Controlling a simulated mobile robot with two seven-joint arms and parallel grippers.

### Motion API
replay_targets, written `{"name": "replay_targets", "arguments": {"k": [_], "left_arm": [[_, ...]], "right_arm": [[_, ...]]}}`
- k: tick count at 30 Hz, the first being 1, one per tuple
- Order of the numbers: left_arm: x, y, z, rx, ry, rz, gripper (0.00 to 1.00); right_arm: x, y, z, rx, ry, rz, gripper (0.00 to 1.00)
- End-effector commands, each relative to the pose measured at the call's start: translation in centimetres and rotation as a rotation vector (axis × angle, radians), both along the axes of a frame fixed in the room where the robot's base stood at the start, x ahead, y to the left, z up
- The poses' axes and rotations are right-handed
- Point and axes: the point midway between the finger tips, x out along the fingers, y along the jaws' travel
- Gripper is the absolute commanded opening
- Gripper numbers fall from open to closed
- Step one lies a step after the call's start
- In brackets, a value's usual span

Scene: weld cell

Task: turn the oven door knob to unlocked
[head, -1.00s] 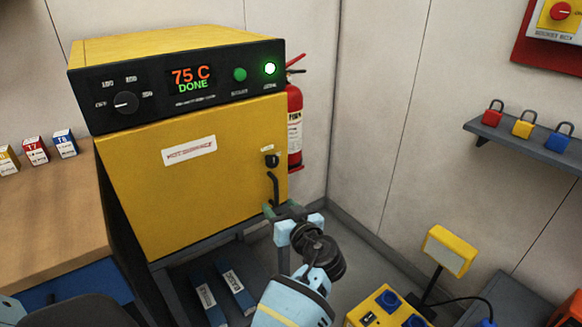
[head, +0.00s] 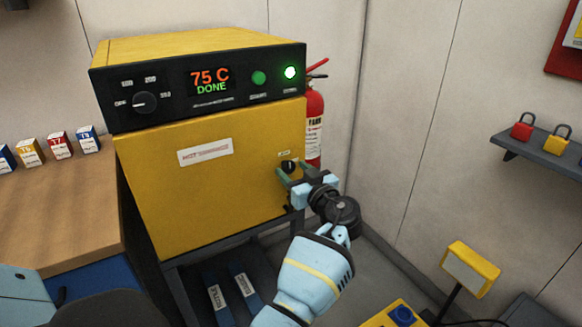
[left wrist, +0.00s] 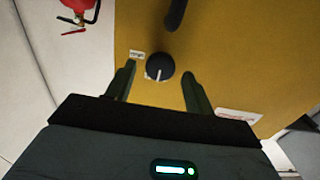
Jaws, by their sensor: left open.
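The yellow oven (head: 215,190) stands ahead with its door shut and a white warning label on it. The black door knob (head: 289,166) sits near the door's right edge, below a small label. In the left wrist view the knob (left wrist: 160,67) shows a white pointer line and lies between the two finger tips, with a gap on each side. My left gripper (head: 288,179) is open at the knob and holds nothing. The dark door handle (left wrist: 175,14) shows in the left wrist view; in the head view my gripper hides it. My right gripper is not in view.
A red fire extinguisher (head: 314,125) stands just right of the oven. A wooden bench (head: 60,215) with several small boxes is at left. A shelf (head: 540,154) with padlocks is on the right wall. A yellow lamp (head: 470,268) stands at lower right.

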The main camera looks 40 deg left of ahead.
Motion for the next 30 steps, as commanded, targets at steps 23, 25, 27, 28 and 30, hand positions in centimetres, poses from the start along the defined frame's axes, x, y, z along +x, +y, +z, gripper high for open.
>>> {"name": "replay_targets", "arguments": {"k": [23,25,27,28,30], "left_arm": [[0.7,1.6,0.0,-0.001,0.001,-0.001,0.18],[0.7,1.6,0.0,-0.001,0.001,-0.001,0.12],[0.7,1.6,0.0,0.001,0.002,-0.001,0.12],[0.7,1.6,0.0,0.002,0.004,-0.001,0.12],[0.7,1.6,0.0,0.005,0.011,-0.001,0.12]], "right_arm": [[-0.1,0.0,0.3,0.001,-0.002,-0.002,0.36],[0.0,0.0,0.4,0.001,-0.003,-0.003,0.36],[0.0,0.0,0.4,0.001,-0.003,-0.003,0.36],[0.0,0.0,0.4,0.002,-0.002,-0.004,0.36],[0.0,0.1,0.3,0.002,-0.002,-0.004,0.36]]}}
